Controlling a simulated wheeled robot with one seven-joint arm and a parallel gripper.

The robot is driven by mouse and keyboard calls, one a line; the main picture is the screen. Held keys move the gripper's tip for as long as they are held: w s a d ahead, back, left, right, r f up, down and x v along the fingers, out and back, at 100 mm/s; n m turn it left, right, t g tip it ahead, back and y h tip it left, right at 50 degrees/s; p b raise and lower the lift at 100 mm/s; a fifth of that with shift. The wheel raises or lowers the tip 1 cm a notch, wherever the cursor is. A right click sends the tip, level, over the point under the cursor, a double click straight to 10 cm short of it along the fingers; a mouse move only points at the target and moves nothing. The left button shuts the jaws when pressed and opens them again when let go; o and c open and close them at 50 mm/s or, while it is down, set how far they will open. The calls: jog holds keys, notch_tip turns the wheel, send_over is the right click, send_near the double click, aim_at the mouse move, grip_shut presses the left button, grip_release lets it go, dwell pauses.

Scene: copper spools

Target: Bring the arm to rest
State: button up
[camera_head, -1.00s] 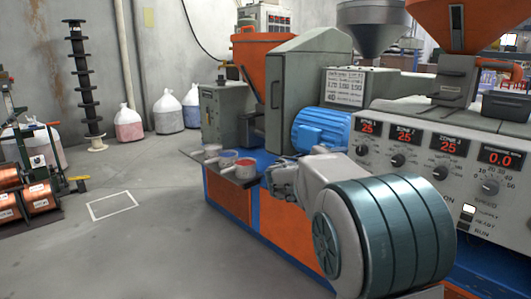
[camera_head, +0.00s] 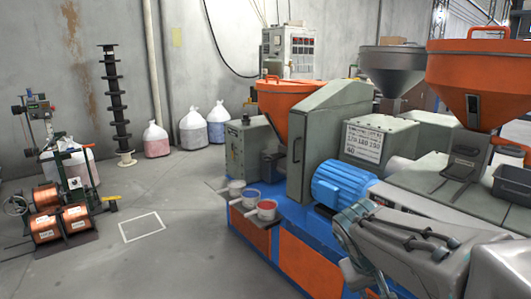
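My arm crosses the lower right of the head view. A grey link with dark cables on it runs in from the right edge, and a grey and teal joint bends down toward the bottom edge. My gripper cannot be made out; the end of the arm seems to lie below the frame, so whether it holds anything is hidden. The arm overlaps the orange and blue machine (camera_head: 305,257) in the picture; I cannot tell whether they touch.
Copper spools (camera_head: 76,217) sit on a rack at left. Three cups, one with red contents (camera_head: 267,208), stand on the machine's ledge. A blue motor (camera_head: 343,182) is close by the arm. A white floor square (camera_head: 142,227) is empty, with open floor around it.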

jog(key=s+a+r+m+y+p, duration=0.1)
jog(key=s+a+r+y+p, duration=0.3)
jog(key=s+a+r+p, duration=0.3)
jog(key=s+r+p, duration=0.1)
jog(key=s+p, duration=0.1)
jog(key=p, duration=0.1)
jog(key=shift+s+a+y, duration=0.2)
jog(key=shift+a+y, duration=0.1)
jog(key=shift+y, duration=0.1)
jog(key=shift+d, duration=0.1)
dwell(0.4)
